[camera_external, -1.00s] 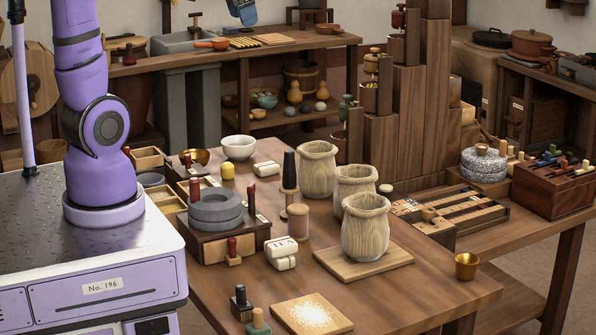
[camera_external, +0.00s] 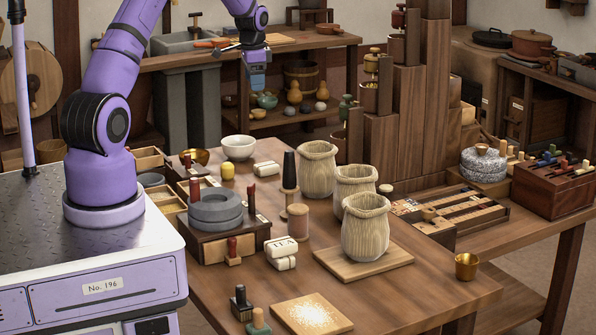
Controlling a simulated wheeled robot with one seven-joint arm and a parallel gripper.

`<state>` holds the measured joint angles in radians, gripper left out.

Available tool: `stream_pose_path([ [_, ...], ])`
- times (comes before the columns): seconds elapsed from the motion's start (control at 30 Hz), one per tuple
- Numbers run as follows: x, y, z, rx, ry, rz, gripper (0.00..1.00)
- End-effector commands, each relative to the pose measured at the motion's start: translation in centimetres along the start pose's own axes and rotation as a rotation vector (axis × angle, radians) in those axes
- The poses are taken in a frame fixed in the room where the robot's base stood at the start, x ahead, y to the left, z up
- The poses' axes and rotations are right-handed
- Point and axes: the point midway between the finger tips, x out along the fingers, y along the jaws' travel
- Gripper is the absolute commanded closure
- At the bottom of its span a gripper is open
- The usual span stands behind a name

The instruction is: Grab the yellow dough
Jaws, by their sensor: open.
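The yellow dough (camera_external: 228,172) is a small rounded yellow lump on the wooden table (camera_external: 400,300). My gripper (camera_external: 257,82) points down with blue fingertips and is open. It hangs in the air, well above the dough in the picture and a little to its right, with nothing seen between its fingers. The gap between the fingers is hard to make out at this size.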

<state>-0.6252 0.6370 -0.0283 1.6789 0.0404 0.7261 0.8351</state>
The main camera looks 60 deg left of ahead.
Motion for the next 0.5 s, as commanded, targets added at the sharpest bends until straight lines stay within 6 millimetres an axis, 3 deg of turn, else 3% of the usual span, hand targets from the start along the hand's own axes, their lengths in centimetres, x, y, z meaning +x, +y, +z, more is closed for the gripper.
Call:
stream_pose_path([
  [0.03, 2.4, -1.4, 0.7, 0.001, -0.011, 0.012, 0.28],
  [0.3, 13.3, -6.9, 4.6, 0.04, -0.044, 0.058, 0.28],
  [0.5, 18.5, -8.7, 6.9, 0.06, -0.053, 0.08, 0.28],
])
